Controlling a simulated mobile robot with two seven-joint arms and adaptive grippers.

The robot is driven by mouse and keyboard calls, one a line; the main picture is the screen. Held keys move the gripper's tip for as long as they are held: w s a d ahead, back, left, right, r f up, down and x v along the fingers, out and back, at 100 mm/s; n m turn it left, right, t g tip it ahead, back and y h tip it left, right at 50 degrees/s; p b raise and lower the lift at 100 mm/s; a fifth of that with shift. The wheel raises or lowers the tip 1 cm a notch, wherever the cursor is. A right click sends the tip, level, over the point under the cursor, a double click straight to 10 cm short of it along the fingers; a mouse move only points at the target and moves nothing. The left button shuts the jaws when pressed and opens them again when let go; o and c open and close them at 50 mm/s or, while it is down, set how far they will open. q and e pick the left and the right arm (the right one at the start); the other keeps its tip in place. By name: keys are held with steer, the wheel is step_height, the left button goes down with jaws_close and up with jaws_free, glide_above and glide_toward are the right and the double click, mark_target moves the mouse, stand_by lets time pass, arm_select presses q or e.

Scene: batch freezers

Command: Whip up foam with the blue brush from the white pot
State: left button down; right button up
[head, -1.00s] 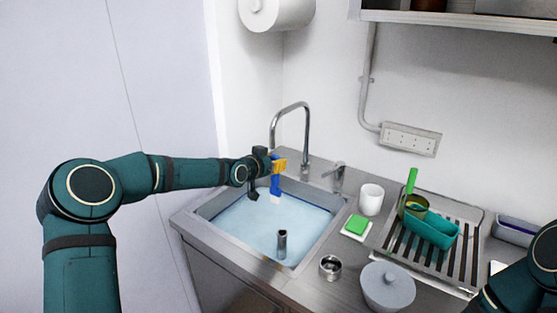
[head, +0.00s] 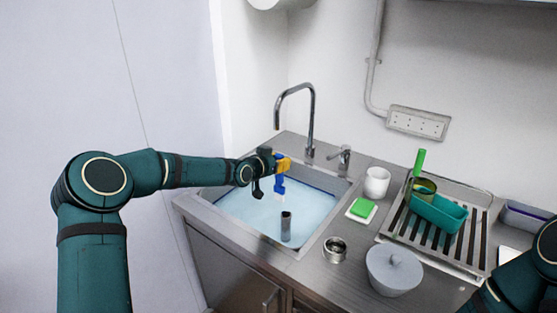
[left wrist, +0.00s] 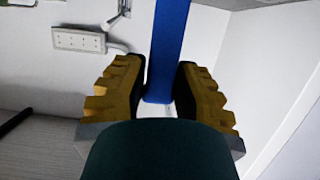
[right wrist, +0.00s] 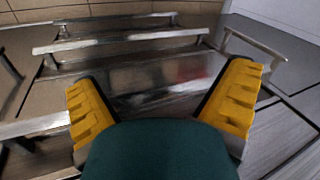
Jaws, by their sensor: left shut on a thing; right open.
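My left gripper (head: 282,165) is shut on the blue brush (head: 279,184), whose blue handle also shows between the fingers in the left wrist view (left wrist: 168,50). The brush hangs over the water-filled sink (head: 300,243), its pale bristle end downward, close to the water; I cannot tell whether it touches. The white pot (head: 377,181) stands upright on the counter behind the green sponge, right of the sink. My right gripper (right wrist: 163,105) is open and empty in the right wrist view. In the head view only part of my right arm shows, at the lower right.
A drying rack (head: 416,245) holds a teal container (head: 438,212).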

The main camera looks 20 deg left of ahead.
mark_target(278, 189)
arm_select(q)
steer(key=shift+f+b, duration=0.45)
steer(key=shift+f, duration=0.35)
steer(key=shift+f+b, duration=2.85)
steer(key=shift+f, duration=1.85)
